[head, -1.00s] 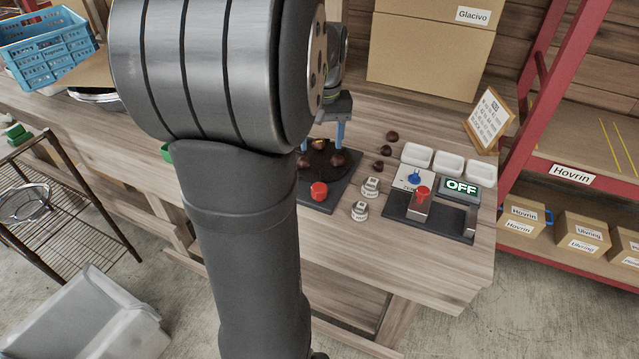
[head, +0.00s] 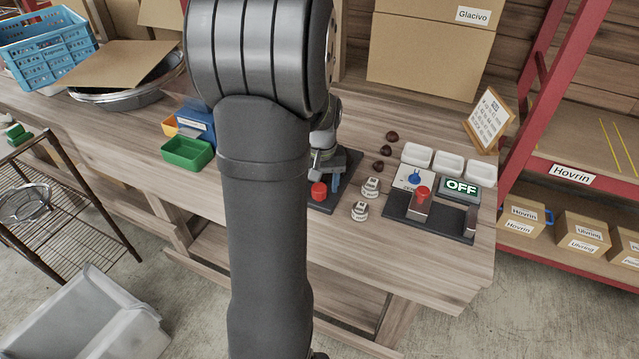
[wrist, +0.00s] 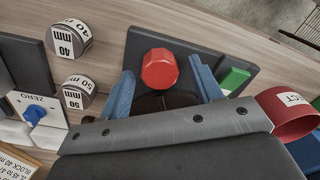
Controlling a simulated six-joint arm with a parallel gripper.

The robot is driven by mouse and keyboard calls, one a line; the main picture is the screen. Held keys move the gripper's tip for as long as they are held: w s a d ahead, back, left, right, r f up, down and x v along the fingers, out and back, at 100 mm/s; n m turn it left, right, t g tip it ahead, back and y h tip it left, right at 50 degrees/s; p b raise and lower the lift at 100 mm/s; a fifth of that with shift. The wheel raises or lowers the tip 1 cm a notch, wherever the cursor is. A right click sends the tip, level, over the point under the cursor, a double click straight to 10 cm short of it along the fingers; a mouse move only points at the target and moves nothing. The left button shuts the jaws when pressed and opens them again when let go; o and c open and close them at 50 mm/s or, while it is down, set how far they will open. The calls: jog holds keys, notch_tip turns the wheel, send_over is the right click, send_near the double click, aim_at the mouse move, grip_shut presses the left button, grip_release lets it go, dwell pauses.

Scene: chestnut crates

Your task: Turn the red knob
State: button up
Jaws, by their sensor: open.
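The red knob (head: 319,190) stands at the near end of a dark base plate (head: 325,208) on the bench. In the wrist view the knob (wrist: 160,69) has a faceted top. My gripper (head: 333,178) is low over the plate at the knob, partly hidden by my arm in the head view. In the wrist view my gripper (wrist: 161,66) is open, with one blue finger on each side of the knob and a gap at each side. I cannot tell how far down the fingers reach. The part of the plate behind the knob is mostly hidden.
Further right are a device with a red-topped post (head: 422,193) and an OFF display (head: 461,187). Several chestnuts (head: 386,152) lie behind the blocks. A green bin (head: 187,153) stands left.

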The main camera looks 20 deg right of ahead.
jog(key=c, duration=1)
jog(key=shift+m, duration=0.3)
jog(key=m, duration=0.3)
jog(key=shift+s+m, duration=0.1)
jog(key=shift+m, duration=1.8)
